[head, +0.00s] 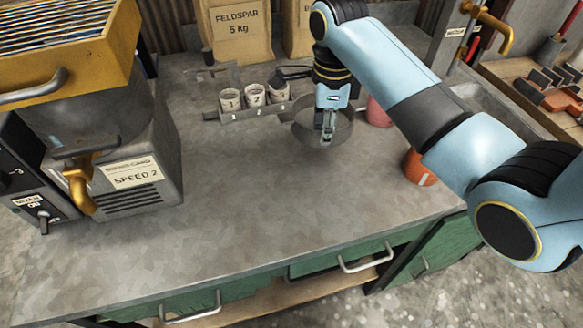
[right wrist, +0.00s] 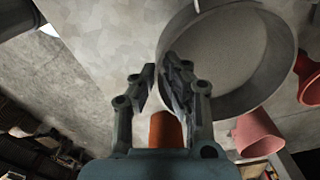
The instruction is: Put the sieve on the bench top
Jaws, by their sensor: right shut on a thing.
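The sieve (head: 303,128) is a round, shallow grey ring over the middle of the bench top (head: 250,205), near the back. It also shows large in the right wrist view (right wrist: 284,72), with its near wall at the fingers. My right gripper (head: 328,136) points down and is shut on the sieve's rim; its fingers also show in the right wrist view (right wrist: 163,78). The gripper hides part of the sieve. I cannot tell whether the sieve touches the bench or is slightly above it. My left gripper is not in view.
A rack (head: 245,115) with numbered cups stands left of the sieve. A pink cup (head: 378,113) is close on its right, and an orange cup (head: 418,170) is further right. A feldspar bag (head: 238,35) stands behind. A mixer (head: 120,165) fills the left. The front middle bench is clear.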

